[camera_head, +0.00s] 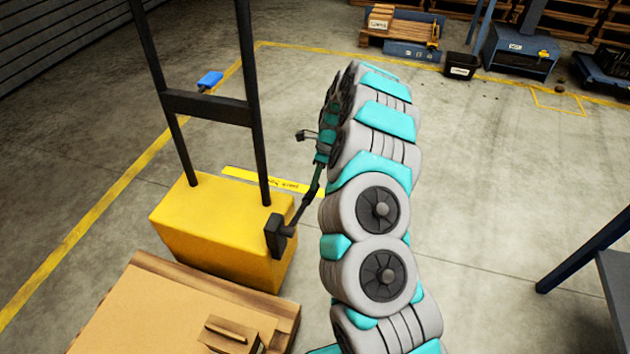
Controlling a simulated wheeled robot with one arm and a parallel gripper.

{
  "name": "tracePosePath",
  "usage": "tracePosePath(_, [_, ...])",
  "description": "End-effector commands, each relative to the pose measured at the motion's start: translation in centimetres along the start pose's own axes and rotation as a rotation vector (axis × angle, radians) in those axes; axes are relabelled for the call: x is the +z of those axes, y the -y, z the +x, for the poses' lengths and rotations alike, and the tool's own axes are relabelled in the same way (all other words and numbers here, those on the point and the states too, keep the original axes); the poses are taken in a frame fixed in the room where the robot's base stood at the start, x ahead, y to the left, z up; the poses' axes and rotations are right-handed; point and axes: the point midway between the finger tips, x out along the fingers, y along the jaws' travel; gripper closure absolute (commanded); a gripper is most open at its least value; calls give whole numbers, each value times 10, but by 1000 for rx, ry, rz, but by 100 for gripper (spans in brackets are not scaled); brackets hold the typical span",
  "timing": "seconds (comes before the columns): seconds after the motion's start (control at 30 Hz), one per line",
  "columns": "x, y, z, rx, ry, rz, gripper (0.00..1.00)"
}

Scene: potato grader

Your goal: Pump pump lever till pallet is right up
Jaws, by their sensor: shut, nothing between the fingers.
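The yellow pallet truck body (225,228) with its black upright frame stands left of centre. The dark pump lever (308,200) rises at a slant from a black pivot block on its right side. My gripper (321,158) is shut and empty at the upper part of the lever. It overlaps the lever in the picture, and I cannot tell whether they touch. The pallet (285,316) is at the lower left, close in front of the yellow body, with a tan board on top. Its underside and height above the floor are hidden.
A blue object (210,80) lies on the floor beyond the black frame. A dark bin (461,66) and a loaded pallet (400,27) stand at the back. A blue-legged table (590,250) is at the right edge. The floor between is mostly clear.

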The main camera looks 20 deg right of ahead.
Motion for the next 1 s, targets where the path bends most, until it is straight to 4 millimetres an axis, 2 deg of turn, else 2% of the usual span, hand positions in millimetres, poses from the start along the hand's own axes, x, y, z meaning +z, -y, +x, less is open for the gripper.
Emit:
tracePosePath(0.03, [-7, -3, 6, 17, -14, 1, 100])
tracePosePath(0.07, [-7, -2, 2, 15, -13, 1, 100])
tracePosePath(0.4, [-2, 2, -63, -11, 4, 1, 100])
tracePosePath(0.5, [-1, 1, -74, -13, 5, 1, 100])
tracePosePath(1.0, [0, 1, -79, -14, 8, 1, 100])
